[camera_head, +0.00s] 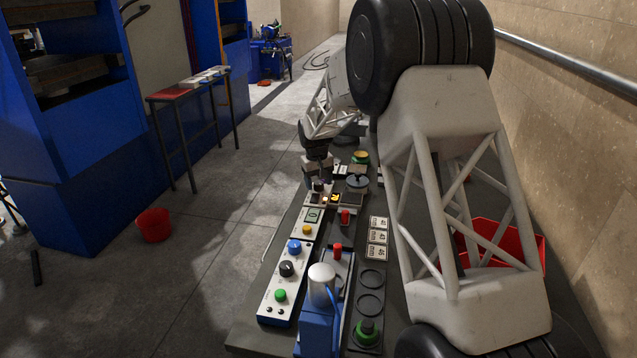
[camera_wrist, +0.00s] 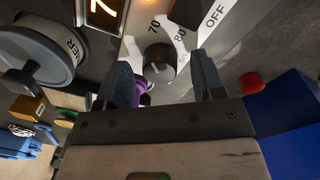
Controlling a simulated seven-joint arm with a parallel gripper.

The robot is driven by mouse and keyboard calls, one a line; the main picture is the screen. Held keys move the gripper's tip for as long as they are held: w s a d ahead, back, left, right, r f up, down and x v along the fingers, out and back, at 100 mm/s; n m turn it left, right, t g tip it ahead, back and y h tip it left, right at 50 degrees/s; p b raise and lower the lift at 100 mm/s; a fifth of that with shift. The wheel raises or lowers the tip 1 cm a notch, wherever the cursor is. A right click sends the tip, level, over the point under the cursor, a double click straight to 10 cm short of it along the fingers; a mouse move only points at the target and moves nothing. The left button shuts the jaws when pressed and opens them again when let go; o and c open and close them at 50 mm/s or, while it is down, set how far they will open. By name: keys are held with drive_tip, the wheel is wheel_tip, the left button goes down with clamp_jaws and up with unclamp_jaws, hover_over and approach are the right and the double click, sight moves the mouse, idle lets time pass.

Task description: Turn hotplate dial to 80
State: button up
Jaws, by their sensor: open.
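The hotplate dial (camera_wrist: 158,66) is a small dark grey round knob on a pale panel, with printed labels 70, 80 and OFF around it. My gripper (camera_wrist: 161,60) is open, with one finger on each side of the dial in the wrist view. I cannot tell whether either finger touches it, and the dial's pointer is not clear. In the head view my gripper (camera_head: 318,180) is over the far part of the bench, and the dial is hard to make out there.

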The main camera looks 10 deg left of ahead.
drive_tip(key=shift+f, duration=0.2)
drive_tip(key=c, duration=0.9)
drive_tip(key=shift+m, duration=0.5)
drive_tip(key=m, duration=0.5)
drive_tip(key=shift+m, duration=0.3)
drive_tip(key=m, duration=0.5)
drive_tip(key=shift+w+a+g, duration=0.1)
drive_tip(key=shift+g, duration=0.2)
